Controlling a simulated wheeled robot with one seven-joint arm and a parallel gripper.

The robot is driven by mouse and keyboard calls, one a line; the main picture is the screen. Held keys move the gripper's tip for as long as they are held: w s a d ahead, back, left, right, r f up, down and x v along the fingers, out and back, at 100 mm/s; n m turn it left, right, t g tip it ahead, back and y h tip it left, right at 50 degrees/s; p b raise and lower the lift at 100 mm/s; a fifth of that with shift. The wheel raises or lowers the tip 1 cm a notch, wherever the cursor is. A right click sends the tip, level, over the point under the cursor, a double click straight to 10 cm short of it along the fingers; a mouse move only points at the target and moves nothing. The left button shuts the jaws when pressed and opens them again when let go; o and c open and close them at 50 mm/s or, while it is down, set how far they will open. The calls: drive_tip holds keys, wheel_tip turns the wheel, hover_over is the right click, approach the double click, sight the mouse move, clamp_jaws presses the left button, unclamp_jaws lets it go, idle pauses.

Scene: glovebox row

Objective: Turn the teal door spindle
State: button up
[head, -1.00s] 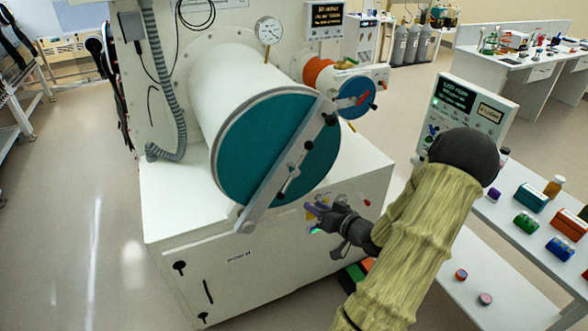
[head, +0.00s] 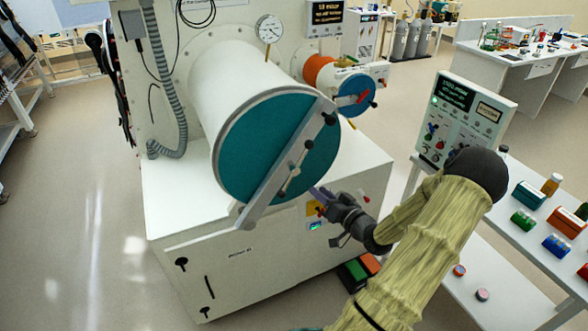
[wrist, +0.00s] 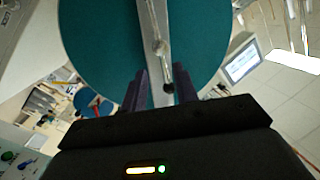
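The large round teal door (head: 248,150) closes the end of the white cylinder, with a grey bar (head: 262,199) lying diagonally across it. The spindle (head: 294,172), a thin metal rod with dark knobbed ends, sits at the middle of the bar. My gripper (head: 317,191) is just off the door's lower right edge.
A pressure gauge (head: 269,29) stands above the cylinder. A control panel (head: 462,118) and a side table with several bottles and boxes are right of my arm. Open floor lies at left.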

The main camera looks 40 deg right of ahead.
sight(294, 171)
drive_tip(key=w+p, duration=0.4)
drive_tip(key=w, duration=0.9)
drive_tip(key=shift+d, duration=0.1)
clamp_jaws()
